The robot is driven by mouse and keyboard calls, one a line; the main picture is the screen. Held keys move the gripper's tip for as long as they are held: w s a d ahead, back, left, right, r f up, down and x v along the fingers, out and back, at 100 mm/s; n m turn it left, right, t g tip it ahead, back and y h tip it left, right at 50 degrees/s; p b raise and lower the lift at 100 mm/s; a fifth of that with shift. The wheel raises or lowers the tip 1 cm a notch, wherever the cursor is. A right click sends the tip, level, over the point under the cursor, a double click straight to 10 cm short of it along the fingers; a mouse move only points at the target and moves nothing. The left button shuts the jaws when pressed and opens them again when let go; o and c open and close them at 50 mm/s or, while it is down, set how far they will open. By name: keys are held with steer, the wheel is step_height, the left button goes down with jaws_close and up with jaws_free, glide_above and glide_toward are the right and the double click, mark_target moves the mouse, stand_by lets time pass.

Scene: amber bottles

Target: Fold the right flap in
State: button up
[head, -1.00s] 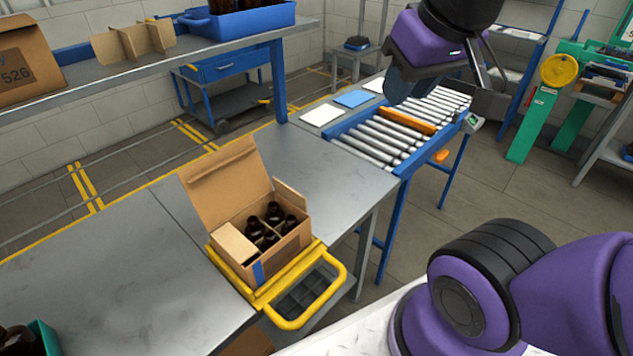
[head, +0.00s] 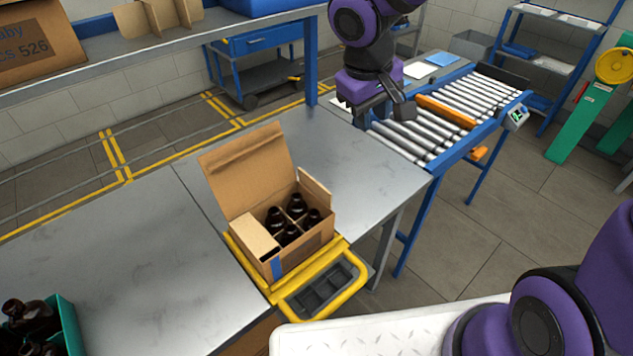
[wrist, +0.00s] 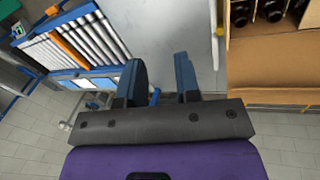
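An open cardboard box (head: 305,242) holds several dark brown bottles (head: 290,233) between dividers. Its right flap (head: 315,187) stands up at the far right side, seen nearly edge-on. Its left flap (head: 256,237) lies folded in over the left part of the opening. The large back flap (head: 245,170) stands up and leans outward. My gripper (head: 386,110) is beyond the box to the right, near the table's far right corner and apart from the flaps. In the wrist view its two blue fingers (wrist: 160,75) are spread with nothing between them; the box (wrist: 270,38) is at the upper right.
The box sits in a yellow-framed holder (head: 356,272) at the front edge of the grey table (head: 125,255). A roller conveyor (head: 455,110) with an orange bar is behind my gripper. A teal crate of bottles (head: 68,325) is at lower left. A shelf (head: 190,45) crosses the upper left.

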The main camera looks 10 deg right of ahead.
steer(key=n+g+y, duration=0.1)
steer(key=n+y, duration=0.1)
glide_toward(316, 183)
steer(key=f, duration=0.7)
steer(key=w+f, duration=0.1)
steer(key=f, duration=0.2)
steer(key=shift+d+f, duration=0.1)
steer(key=shift+f, duration=0.25)
jaws_close()
